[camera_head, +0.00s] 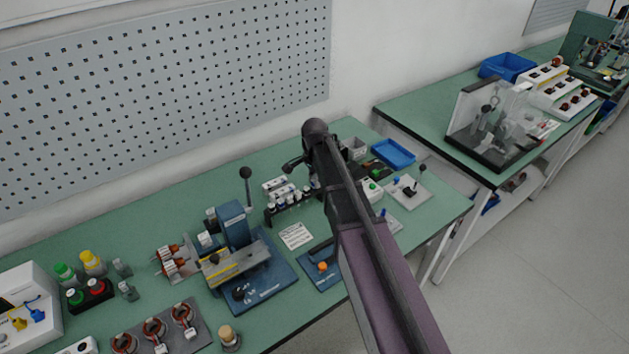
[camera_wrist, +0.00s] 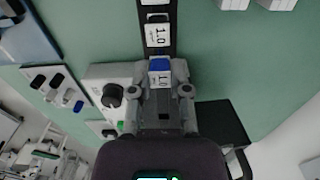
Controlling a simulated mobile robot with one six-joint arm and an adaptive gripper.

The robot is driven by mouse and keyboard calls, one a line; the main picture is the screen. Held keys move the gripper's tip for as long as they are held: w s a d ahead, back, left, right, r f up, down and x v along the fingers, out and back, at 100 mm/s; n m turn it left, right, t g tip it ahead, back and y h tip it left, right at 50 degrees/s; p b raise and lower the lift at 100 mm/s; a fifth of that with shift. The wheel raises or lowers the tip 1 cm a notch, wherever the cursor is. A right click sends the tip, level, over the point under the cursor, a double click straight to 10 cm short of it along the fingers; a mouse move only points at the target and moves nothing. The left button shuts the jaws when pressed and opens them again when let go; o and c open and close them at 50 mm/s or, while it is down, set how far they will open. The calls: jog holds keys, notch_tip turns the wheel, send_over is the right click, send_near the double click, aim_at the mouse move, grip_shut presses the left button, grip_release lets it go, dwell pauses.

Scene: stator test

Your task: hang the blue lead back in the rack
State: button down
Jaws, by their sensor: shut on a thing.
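My gripper (camera_wrist: 160,85) is shut on a small white piece with a blue top (camera_wrist: 160,66), marked 1.0; whether this is the blue lead I cannot tell. The piece lines up with a black rack (camera_wrist: 173,22) that holds white labelled pieces (camera_wrist: 158,36). I cannot tell whether the held piece touches the rack. In the head view, the black rack (camera_head: 271,220) stands near the back of the green bench with several white pieces. There my arm hides the fingertips and the held piece. Blue and yellow plug-like parts (camera_head: 37,313) show on a white box at far left.
A blue clamp fixture (camera_head: 236,228) with an upright lever stands left of the rack. A white card (camera_head: 296,236) lies in front of the rack. A blue tray (camera_head: 394,153) and a board with a black lever (camera_head: 409,190) are right of my arm. The bench's front edge is near.

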jog(key=shift+f+b, duration=0.6)
jog(key=shift+f, duration=0.1)
jog(key=shift+f, duration=0.1)
jog(key=c, duration=0.5)
grip_release()
jog(key=shift+r, duration=0.25)
notch_tip(320, 180, up, 10)
jog(key=p, duration=0.9)
jog(key=shift+f+p, duration=0.25)
jog(key=shift+p, duration=0.15)
jog(key=w+d+f+b, duration=0.1)
jog(key=w+d, duration=0.1)
jog(key=d, duration=0.1)
jog(key=w+d+f+b, duration=0.1)
jog(key=d, duration=0.2)
jog(key=w+d+f+b, duration=0.1)
jog(key=w+d, duration=0.1)
jog(key=d, duration=0.1)
jog(key=shift+w, duration=0.3)
jog(key=shift+w+d, duration=0.3)
jog(key=shift+d, duration=0.45)
